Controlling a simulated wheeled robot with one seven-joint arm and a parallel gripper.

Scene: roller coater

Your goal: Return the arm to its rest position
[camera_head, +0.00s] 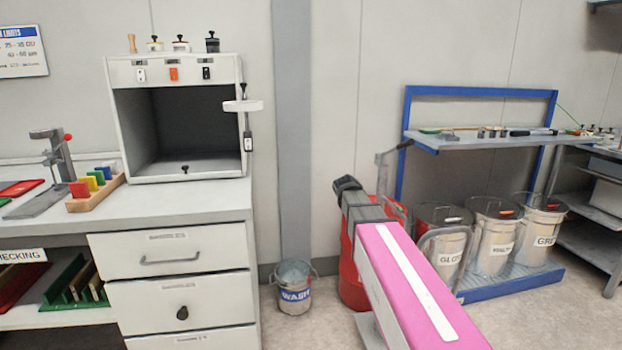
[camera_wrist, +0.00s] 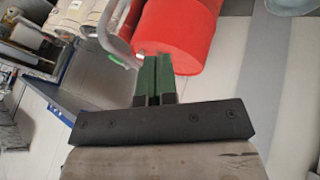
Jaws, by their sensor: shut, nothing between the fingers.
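My gripper (camera_wrist: 154,60) shows in the wrist view with its two dark green fingers pressed together and nothing between them. Behind its fingertips in that view is a red drum (camera_wrist: 188,38); I cannot tell how far apart they are. In the head view my pink arm reaches up from the bottom edge toward the centre and partly covers the red drum (camera_head: 352,285). The arm's far end is dark and grey, and the fingers cannot be made out there.
A blue rack (camera_head: 480,92) with labelled metal cans (camera_head: 493,235) stands right of my arm. A wash bucket (camera_head: 294,290) sits on the floor to the left. A drawer counter (camera_head: 190,208) carries an open-fronted booth (camera_head: 122,120). Bare floor shows between bucket and arm.

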